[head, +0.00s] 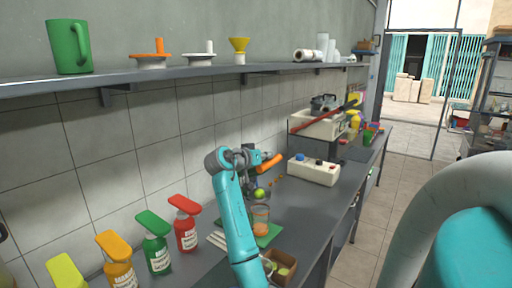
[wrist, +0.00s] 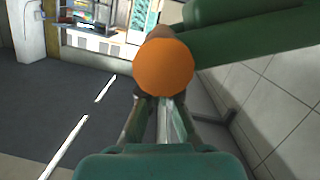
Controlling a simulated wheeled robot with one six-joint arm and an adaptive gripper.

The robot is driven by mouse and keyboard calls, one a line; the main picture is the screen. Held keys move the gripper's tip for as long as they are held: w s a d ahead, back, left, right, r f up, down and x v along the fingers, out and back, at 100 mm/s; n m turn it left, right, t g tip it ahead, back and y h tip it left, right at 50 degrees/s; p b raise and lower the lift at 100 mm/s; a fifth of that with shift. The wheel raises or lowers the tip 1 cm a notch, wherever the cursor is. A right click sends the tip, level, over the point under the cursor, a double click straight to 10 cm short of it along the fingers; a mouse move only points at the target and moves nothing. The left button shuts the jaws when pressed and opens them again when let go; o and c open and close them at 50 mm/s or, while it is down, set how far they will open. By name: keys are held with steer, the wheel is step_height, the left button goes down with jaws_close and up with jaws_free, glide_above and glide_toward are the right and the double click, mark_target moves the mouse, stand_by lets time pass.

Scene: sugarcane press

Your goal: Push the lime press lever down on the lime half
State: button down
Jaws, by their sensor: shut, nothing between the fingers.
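The orange lever handle (head: 268,163) sticks out to the right, tilted upward, beside my gripper in the head view. In the wrist view its round orange end (wrist: 163,66) is just beyond the tips of my gripper (wrist: 164,103). My gripper is shut and empty; the fingertips are partly hidden by the orange end, so I cannot tell whether they touch it. A green lime piece (head: 259,193) shows below the handle, above a glass (head: 261,214) with an orange content. The rest of the press is mostly hidden behind my arm.
The glass stands on a green mat (head: 268,238) on the grey counter (head: 310,215). A box of limes (head: 281,268) is at the front edge. Several spray bottles (head: 185,228) stand to the left, a cream box (head: 313,171) to the right. A shelf (head: 190,72) runs overhead.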

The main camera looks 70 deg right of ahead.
steer(key=s+a+f+m+t, duration=0.1)
steer(key=s+f+m, duration=0.2)
steer(key=f, duration=0.8)
steer(key=shift+s+m+t, duration=0.3)
steer(key=shift+s, duration=0.3)
steer(key=shift+f, duration=0.15)
steer(key=w+a+r, duration=0.1)
steer(key=a+r, duration=0.6)
steer(key=a, duration=0.2)
steer(key=shift+a+r, duration=0.35)
steer(key=shift+a, duration=0.05)
